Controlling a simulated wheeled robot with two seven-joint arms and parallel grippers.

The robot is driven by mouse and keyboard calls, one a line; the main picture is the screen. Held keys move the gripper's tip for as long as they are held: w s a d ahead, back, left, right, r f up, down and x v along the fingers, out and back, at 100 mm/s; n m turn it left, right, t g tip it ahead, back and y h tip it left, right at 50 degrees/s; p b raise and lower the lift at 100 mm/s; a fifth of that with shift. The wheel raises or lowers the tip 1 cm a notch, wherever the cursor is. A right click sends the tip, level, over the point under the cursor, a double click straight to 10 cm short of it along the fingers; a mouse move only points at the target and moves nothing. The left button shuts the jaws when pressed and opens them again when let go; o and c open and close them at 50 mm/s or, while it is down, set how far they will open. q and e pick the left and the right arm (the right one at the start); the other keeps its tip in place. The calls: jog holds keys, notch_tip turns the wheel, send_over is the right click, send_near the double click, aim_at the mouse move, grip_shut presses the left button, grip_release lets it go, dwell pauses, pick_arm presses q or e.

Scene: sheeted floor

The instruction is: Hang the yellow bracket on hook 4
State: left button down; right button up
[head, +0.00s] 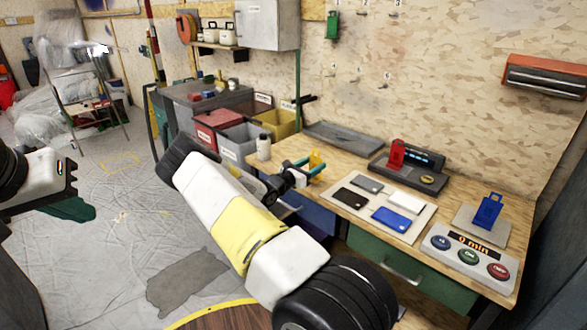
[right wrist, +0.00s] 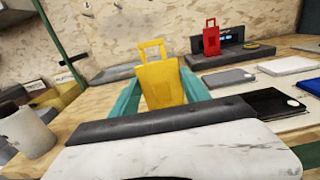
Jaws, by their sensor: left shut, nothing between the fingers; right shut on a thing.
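The yellow bracket (head: 315,159) is upright between the teal fingers of my right gripper (head: 303,169), over the workbench. In the right wrist view the bracket (right wrist: 160,84) shows its plate and the open loop handle on top, with a finger on each side. Numbered hooks stand in two rows on the chipboard wall. The lower row's leftmost hook (head: 333,70) is bare; its number is too small to read surely. A green bracket (head: 332,24) hangs in the upper row. My left gripper (head: 78,212) is shut and empty over the floor at the left.
A red bracket (head: 397,154) stands on a dark device, and a blue bracket (head: 489,210) on a plate at the right. A grey tray (head: 342,138) lies against the wall below the hooks. Bins (head: 240,144) and a white cup (head: 264,148) are left of the right gripper.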

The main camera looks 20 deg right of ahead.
aim_at(313, 157)
jog(key=shift+r, duration=1.6)
jog(key=s+a+n+t, duration=0.1)
jog(key=s+a, duration=0.3)
jog(key=a, duration=0.6)
jog(key=s+a+n+t+y, duration=0.1)
jog(key=s+a, duration=0.3)
jog(key=a, duration=0.5)
jog(key=s+a+n+t+y, duration=0.1)
jog(key=s+a, duration=0.4)
jog(key=a, duration=0.5)
jog(key=shift+a+r+t, duration=0.15)
jog(key=shift+a+t, duration=0.2)
jog(key=shift+t, duration=0.15)
jog(key=shift+s+y, duration=0.1)
jog(key=shift+y, duration=0.2)
